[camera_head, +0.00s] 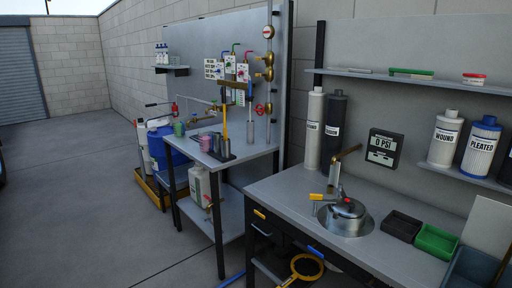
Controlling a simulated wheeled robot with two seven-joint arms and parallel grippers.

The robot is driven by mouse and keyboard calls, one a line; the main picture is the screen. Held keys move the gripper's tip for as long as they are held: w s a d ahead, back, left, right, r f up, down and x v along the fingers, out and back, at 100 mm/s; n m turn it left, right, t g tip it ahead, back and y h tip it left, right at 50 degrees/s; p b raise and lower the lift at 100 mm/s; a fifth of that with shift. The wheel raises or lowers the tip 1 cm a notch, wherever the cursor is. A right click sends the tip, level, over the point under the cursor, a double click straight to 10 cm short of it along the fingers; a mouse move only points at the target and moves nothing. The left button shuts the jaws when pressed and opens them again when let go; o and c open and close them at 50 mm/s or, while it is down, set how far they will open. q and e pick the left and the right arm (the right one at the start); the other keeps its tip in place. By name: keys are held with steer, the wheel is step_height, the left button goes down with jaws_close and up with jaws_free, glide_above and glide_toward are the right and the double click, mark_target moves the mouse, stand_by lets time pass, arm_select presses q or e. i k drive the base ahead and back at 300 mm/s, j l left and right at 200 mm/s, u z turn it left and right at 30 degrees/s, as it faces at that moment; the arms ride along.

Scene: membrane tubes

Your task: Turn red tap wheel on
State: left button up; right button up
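A small red tap wheel (260,109) sits low on a vertical metal pipe (269,92) at the right edge of the grey back panel (215,35). It is above the right rear of the left-hand workbench (250,150). It is too small in the picture to tell how far it is turned. Brass fittings (266,61) and a round gauge (267,32) are higher on the same pipe. Neither of my grippers shows in this view.
A nearer bench (290,190) on the right carries a round metal housing (345,218), a black tray (402,226) and a green tray (437,241). A blue drum (172,149) stands left of the left-hand bench. The concrete floor (75,200) at left is clear.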

mark_target(257, 110)
steer(key=i+j, duration=0.15)
steer(key=i, duration=0.3)
steer(key=i+j+z, duration=0.1)
steer(key=i, duration=0.35)
steer(key=i+j, duration=0.2)
steer(key=i, duration=0.2)
